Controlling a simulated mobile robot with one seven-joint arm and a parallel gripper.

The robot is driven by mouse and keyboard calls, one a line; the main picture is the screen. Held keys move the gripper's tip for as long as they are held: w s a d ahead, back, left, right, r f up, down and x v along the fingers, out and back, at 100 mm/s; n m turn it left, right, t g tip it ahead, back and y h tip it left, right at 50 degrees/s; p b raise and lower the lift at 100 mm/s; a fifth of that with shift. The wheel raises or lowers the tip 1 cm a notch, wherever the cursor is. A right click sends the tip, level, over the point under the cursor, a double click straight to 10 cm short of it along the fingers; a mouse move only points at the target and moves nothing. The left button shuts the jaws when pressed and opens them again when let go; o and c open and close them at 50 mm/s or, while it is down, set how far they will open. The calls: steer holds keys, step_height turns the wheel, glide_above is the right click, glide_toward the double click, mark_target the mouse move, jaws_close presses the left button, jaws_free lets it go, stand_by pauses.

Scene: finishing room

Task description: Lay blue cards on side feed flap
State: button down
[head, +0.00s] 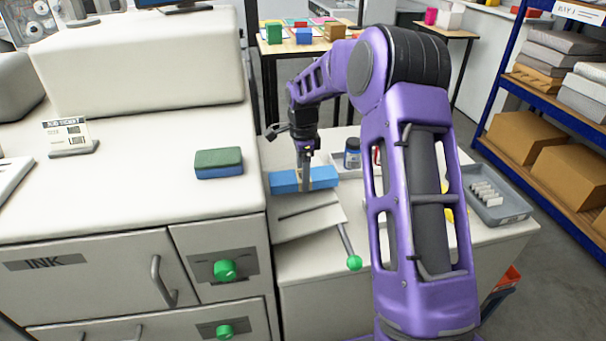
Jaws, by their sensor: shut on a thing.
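The blue cards (321,178) are a long, flat blue block with a tan band near the middle, in the centre of the head view. My gripper (304,182) points down onto the block and is shut on it; the fingertips are partly hidden at the band. The side feed flap (308,222) is a pale sloping panel at the side of the white machine, just in front of and below the cards. I cannot tell whether the cards touch it.
A green-and-blue block (219,163) lies on the machine top to the left. A green-knobbed lever (354,262) stands at the flap's right. A dark bottle (352,153) is behind right, and a grey tray (490,205) with white pieces is at far right.

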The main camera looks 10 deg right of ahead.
steer(key=shift+f+b, duration=0.35)
steer(key=shift+f, duration=0.2)
jaws_free()
step_height(320, 180, up, 13)
steer(key=p, duration=0.1)
steer(key=shift+p, duration=0.3)
